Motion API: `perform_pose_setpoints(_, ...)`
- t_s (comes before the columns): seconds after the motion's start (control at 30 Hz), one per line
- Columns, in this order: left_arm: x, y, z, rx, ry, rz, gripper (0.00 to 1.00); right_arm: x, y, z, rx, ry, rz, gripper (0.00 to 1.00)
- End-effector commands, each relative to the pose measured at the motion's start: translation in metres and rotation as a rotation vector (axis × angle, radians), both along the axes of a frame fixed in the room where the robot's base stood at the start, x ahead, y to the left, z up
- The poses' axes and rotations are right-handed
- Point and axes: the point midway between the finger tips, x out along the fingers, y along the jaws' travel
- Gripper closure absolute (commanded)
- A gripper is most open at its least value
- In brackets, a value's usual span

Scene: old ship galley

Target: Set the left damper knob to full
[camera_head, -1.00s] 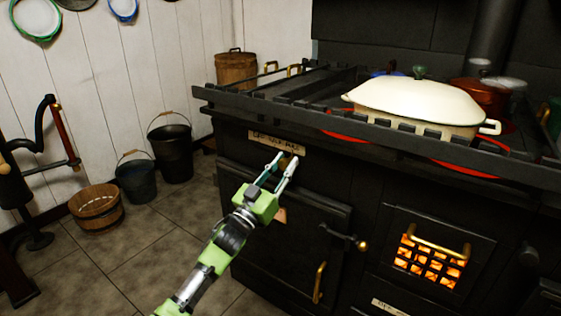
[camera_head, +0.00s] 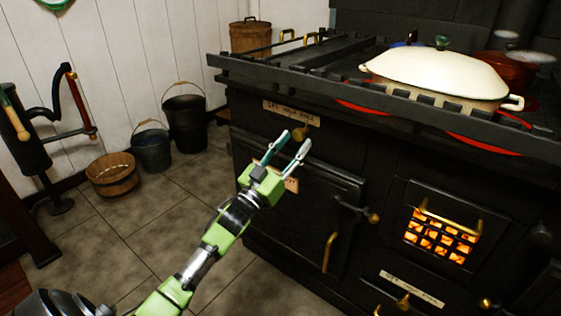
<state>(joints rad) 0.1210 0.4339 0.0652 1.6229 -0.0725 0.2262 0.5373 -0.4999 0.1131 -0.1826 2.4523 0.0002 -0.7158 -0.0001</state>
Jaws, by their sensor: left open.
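The black range fills the right side. A small brass knob (camera_head: 300,131) shows below a paper label (camera_head: 291,112) on its upper left front; the label's writing is too small to read surely. This may be the left damper knob, but its setting cannot be made out. My left gripper (camera_head: 295,139) is open, with its two fingers pointing up toward this knob. The fingertips overlap the knob's lower part in the picture; whether they touch it I cannot tell. More brass knobs (camera_head: 403,300) sit near a lower label (camera_head: 412,289). My right gripper is not in view.
A rail (camera_head: 390,97) runs along the range top, with a cream lidded pot (camera_head: 435,73) behind it. An oven door handle (camera_head: 329,252) and a glowing fire grate (camera_head: 440,236) are on the front. Buckets (camera_head: 186,122) stand at the left wall. The floor between is clear.

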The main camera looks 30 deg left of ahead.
Motion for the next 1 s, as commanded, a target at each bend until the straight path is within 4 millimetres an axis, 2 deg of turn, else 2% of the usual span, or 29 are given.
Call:
perform_pose_setpoints(0.03,-0.011,0.000,-0.006,0.001,0.004,-0.001,0.59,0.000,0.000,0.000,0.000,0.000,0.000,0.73)
perform_pose_setpoints(0.2,-0.044,0.002,-0.020,0.000,0.004,-0.001,0.59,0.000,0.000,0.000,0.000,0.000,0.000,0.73)
perform_pose_setpoints(0.4,-0.070,0.004,-0.030,0.002,0.001,-0.001,0.59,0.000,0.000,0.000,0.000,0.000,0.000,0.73)
perform_pose_setpoints(0.6,-0.078,0.004,-0.033,0.002,0.000,-0.002,0.59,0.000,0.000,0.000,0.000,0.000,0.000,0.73)
perform_pose_setpoints(1.0,-0.078,0.004,-0.033,0.001,0.000,-0.002,0.59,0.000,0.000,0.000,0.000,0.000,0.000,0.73)
